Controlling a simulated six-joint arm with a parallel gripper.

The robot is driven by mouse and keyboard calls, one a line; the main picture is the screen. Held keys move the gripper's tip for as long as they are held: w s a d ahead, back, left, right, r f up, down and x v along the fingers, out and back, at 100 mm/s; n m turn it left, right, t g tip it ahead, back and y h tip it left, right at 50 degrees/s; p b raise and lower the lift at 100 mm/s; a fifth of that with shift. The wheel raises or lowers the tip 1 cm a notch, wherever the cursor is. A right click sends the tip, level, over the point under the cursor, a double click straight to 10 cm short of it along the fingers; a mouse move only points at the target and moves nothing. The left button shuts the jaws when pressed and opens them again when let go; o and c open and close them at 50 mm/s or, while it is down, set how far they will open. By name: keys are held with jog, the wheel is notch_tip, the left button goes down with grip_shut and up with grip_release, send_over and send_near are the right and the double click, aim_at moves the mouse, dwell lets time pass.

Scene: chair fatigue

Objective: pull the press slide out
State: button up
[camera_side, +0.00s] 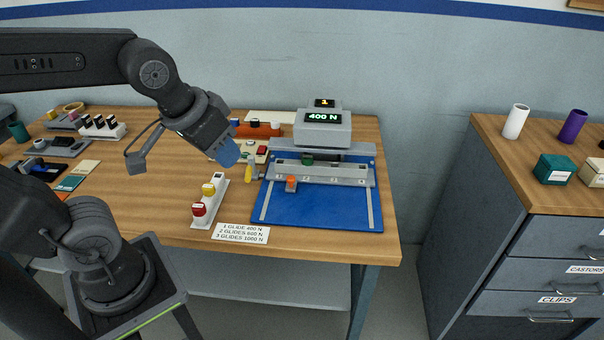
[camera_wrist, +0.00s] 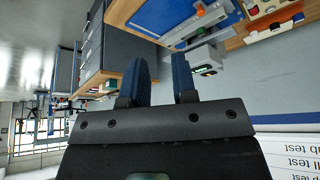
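The press stands on the right part of the wooden bench, with a blue base (camera_side: 320,212), two pale rails and a grey head (camera_side: 322,130) reading 400 N. The press slide (camera_side: 335,174) is a grey numbered bar across the rails, close under the head. An orange handle (camera_side: 291,183) is at its front left. The wrist view also shows the blue base (camera_wrist: 165,18) and the orange handle (camera_wrist: 200,10) at the top. My gripper (camera_side: 229,152) is in the air left of the press, apart from the slide. Its blue fingers (camera_wrist: 162,65) are spread with nothing between them.
A label card (camera_side: 241,233) lies at the bench's front edge. A small yellow item (camera_side: 249,173) stands near my gripper. A grey drawer cabinet (camera_side: 520,240) is at right, beyond a gap.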

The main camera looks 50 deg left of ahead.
jog(key=o, duration=0.5)
jog(key=w+a+f+n, duration=0.1)
jog(key=w+n, duration=0.1)
jog(key=w, duration=0.1)
jog(key=w+a+f+n+g+y, duration=0.1)
jog(key=w+n, duration=0.1)
jog(key=w, duration=0.2)
jog(key=w+a+f+n, duration=0.1)
jog(key=w+a, duration=0.1)
jog(key=w, duration=0.2)
jog(key=shift+w+f+n+g+y, duration=0.1)
jog(key=shift+n+g+y, duration=0.3)
jog(key=shift+c, duration=0.2)
jog(key=n+g+y, duration=0.2)
jog(key=n, duration=0.4)
send_near(291, 178)
jog(key=x, duration=0.9)
jog(key=shift+a, duration=0.15)
grip_shut()
